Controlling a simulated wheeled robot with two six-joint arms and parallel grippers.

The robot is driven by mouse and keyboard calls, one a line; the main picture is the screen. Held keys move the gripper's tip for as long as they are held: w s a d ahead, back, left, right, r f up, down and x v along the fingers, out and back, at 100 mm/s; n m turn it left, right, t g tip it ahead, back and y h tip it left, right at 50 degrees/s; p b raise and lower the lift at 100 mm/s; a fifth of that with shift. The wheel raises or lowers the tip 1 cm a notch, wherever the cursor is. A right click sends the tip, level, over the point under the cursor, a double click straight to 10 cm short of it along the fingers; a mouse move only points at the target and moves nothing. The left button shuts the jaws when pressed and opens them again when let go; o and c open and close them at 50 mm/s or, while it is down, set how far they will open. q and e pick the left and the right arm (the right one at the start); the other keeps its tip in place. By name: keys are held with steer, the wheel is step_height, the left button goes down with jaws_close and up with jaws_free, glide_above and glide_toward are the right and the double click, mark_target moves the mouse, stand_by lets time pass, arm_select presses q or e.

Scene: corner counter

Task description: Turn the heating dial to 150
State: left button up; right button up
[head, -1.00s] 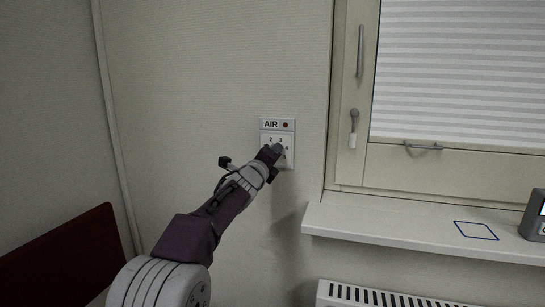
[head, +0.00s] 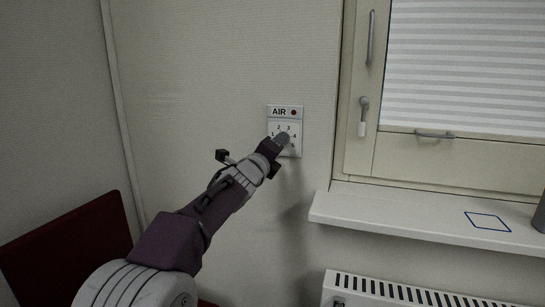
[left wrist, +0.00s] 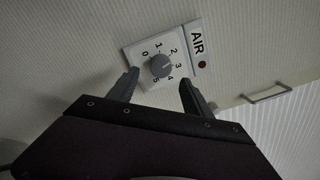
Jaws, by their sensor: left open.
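A white wall panel (head: 297,123) marked AIR, with a red dot, carries a round grey knob (left wrist: 162,66) among the numbers 0 to 5. A pale mark on the knob seems to face near 3, but it is small. My left gripper (left wrist: 159,77) is open, with a finger on each side of the knob in the left wrist view. It covers the panel's middle in the head view (head: 280,140). I cannot tell whether the fingers touch the knob. No dial marked 150 or heating is in view. My right gripper is not in view.
A window (head: 450,75) with a handle is to the right, above a white sill (head: 400,219) bearing a blue outlined square (head: 487,220). A grey object (head: 539,214) is cut off at the right edge. A radiator (head: 400,293) is below; a dark red panel (head: 70,250) stands lower left.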

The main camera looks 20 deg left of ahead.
arm_select(q)
steer(key=s, duration=0.4)
steer(key=shift+s, duration=0.1)
steer(key=shift+a, duration=0.1)
